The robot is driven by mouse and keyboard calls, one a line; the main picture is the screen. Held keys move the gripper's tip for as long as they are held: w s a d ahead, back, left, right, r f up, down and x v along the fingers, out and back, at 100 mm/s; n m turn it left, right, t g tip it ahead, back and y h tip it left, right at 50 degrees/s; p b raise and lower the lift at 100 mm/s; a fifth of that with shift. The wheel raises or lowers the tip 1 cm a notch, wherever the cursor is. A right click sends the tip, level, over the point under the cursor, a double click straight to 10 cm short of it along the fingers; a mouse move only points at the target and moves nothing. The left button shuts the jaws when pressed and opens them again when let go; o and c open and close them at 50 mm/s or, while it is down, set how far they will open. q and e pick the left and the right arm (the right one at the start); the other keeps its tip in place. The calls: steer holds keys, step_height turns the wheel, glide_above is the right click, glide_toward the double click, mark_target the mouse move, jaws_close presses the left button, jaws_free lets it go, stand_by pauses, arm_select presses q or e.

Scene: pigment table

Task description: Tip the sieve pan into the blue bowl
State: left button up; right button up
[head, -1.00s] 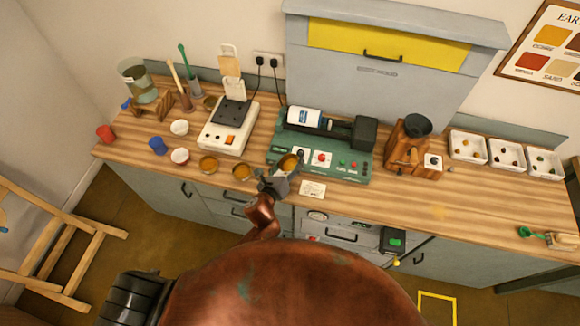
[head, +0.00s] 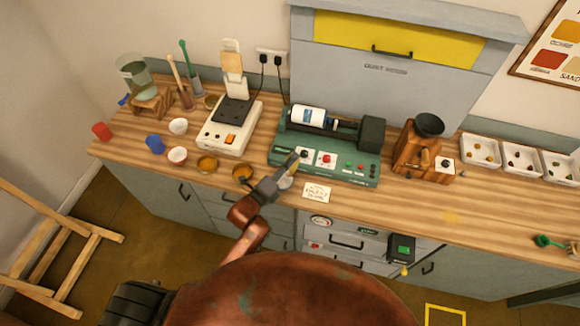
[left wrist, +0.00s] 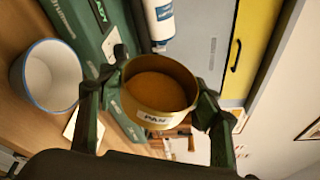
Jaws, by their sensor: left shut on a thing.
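The brass sieve pan, labelled PAN, shows in the left wrist view (left wrist: 160,88) with brown-orange powder inside. My left gripper (left wrist: 152,110) is shut on it, one finger at each side. In the head view my left gripper (head: 288,168) is at the front of the green machine, and the pan is mostly hidden there and looks tilted. A white bowl with a blue rim (left wrist: 50,78) stands beside the pan in the left wrist view, apart from it. A pale bowl (head: 286,182) partly shows under the gripper in the head view. My right gripper is out of view.
The green roller machine (head: 330,160) stands just behind the gripper. Dishes of orange powder (head: 207,163) are to its left, with a blue cup (head: 155,145) farther left. A white card (head: 317,193) lies to the right. The counter's right front is mostly clear.

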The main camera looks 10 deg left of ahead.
arm_select(q)
steer(key=shift+a+f+n+b, duration=0.25)
steer(key=shift+f+n+b, duration=0.15)
steer(key=shift+n+b, duration=0.45)
steer(key=shift+a+f+n+t+h+b, duration=0.25)
steer(key=shift+f+n+b, duration=0.1)
steer(key=shift+n+b, duration=0.15)
steer(key=shift+a+f+n+t+h+b, duration=0.15)
steer(key=shift+f+n+t+b, duration=0.15)
steer(key=shift+b, duration=0.2)
steer(key=shift+a+f+n+t+b, duration=0.25)
steer(key=shift+f+n+b, duration=0.4)
steer(key=shift+n+b, duration=0.3)
steer(key=n+b, duration=0.1)
steer(key=a+f+n+t+b, duration=0.1)
steer(key=n, duration=0.1)
steer(key=shift+w+a, duration=0.1)
